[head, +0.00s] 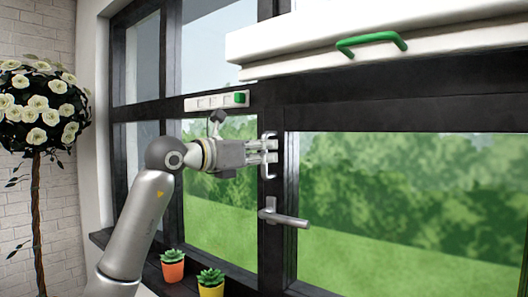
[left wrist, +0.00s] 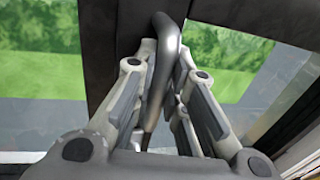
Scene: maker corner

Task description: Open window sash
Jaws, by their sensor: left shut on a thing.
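The window sash (head: 400,118) has a dark frame and a glass pane with green hedge and lawn behind it; it looks closed. A grey pull handle (head: 264,172) stands upright on the dark frame. My left gripper (head: 268,152) comes from the left and is shut on this handle. In the left wrist view, the handle's curved grey bar (left wrist: 165,55) runs between the fingers of the gripper (left wrist: 158,75). A grey lever handle (head: 287,217) sits below the gripper, its lever pointing right. My right gripper is not in view.
A white body with a green handle (head: 371,40) juts out at the upper right. A white strip with a green block (head: 215,102) is above my left wrist. Potted succulents, one orange (head: 173,270) and one yellow (head: 211,289), stand on the dark sill. A white-flowered tree (head: 38,115) is at left.

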